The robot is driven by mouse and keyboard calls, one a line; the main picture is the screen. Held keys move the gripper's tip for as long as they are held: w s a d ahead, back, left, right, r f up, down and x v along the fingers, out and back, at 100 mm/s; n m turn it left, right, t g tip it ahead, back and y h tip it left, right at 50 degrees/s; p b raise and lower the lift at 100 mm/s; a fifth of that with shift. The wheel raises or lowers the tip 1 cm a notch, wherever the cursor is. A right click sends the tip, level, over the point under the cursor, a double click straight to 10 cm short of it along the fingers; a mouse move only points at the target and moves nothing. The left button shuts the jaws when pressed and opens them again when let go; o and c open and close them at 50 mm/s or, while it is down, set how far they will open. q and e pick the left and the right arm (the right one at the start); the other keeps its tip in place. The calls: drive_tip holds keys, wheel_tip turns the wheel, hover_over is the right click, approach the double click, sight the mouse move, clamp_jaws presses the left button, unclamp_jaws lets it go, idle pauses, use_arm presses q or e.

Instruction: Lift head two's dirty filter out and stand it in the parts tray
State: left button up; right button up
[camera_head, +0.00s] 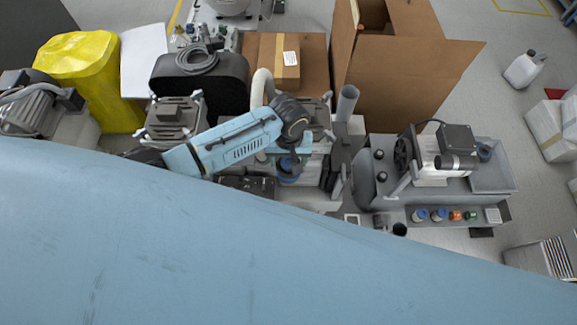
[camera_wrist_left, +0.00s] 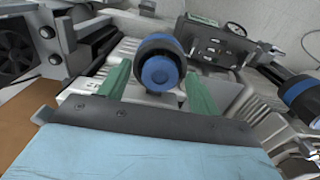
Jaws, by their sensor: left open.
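My left gripper (camera_head: 284,157) reaches down over the middle compressor unit, with its jaws open. In the left wrist view its two green fingers (camera_wrist_left: 158,78) stand apart on either side of a dark filter with a blue end face (camera_wrist_left: 160,72). I cannot tell whether the fingers touch it. A blue filter body also shows just under the gripper in the head view (camera_head: 289,171). A second blue and black filter (camera_wrist_left: 302,94) is at the right edge of the wrist view. No label shows which head is number two. My right gripper is not in view.
My own blue arm link covers the lower part of the head view.

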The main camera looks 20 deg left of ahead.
use_arm(q)
drive_tip(key=shift+r, duration=0.1)
drive_tip(key=c, duration=1.1)
